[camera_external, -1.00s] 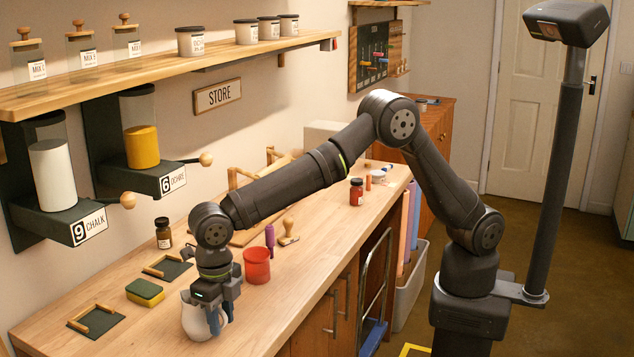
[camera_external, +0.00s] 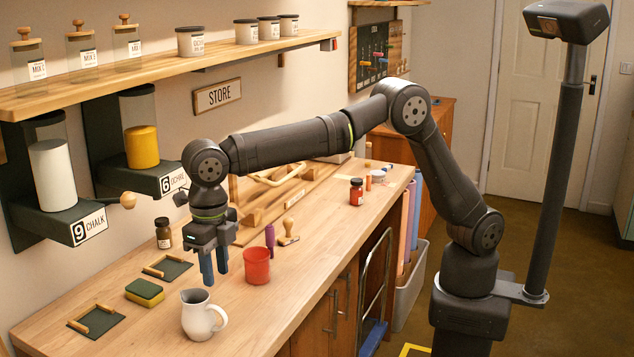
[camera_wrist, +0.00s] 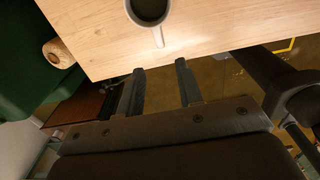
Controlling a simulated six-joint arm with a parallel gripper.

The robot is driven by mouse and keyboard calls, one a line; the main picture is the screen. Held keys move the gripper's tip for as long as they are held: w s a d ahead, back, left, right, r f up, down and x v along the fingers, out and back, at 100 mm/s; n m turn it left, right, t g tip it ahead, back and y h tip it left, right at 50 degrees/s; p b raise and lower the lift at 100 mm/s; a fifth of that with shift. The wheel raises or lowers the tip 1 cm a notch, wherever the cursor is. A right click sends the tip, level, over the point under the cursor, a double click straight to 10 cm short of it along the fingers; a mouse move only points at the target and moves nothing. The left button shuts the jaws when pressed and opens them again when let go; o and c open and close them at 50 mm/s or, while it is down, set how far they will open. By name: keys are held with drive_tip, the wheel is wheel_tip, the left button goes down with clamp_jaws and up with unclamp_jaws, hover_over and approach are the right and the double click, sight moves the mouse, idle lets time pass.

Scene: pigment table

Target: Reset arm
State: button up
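My gripper (camera_external: 214,270) hangs above the bench, pointing down, with its blue fingers apart and nothing between them. In the wrist view my gripper (camera_wrist: 160,82) also shows two separated, empty fingers. A white jug (camera_external: 200,314) stands upright on the bench in front of and below my gripper, apart from it. In the wrist view a round cup-like vessel with a dark inside and a pale handle (camera_wrist: 158,35) shows at the top edge, partly cut off; it appears to be the jug.
A red cup (camera_external: 257,265) stands right of my gripper on the bench (camera_external: 305,262). A green and yellow sponge (camera_external: 145,292) and dark trays (camera_external: 96,321) lie left. A brown jar (camera_external: 163,233) and the chalk and ochre dispensers (camera_external: 72,222) are behind. The front bench strip right of the jug is clear.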

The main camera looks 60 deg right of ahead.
sight(220, 308)
wheel_tip(220, 308, down, 12)
drive_tip(key=shift+f, duration=0.15)
wheel_tip(220, 308, up, 2)
drive_tip(key=shift+r, duration=0.7)
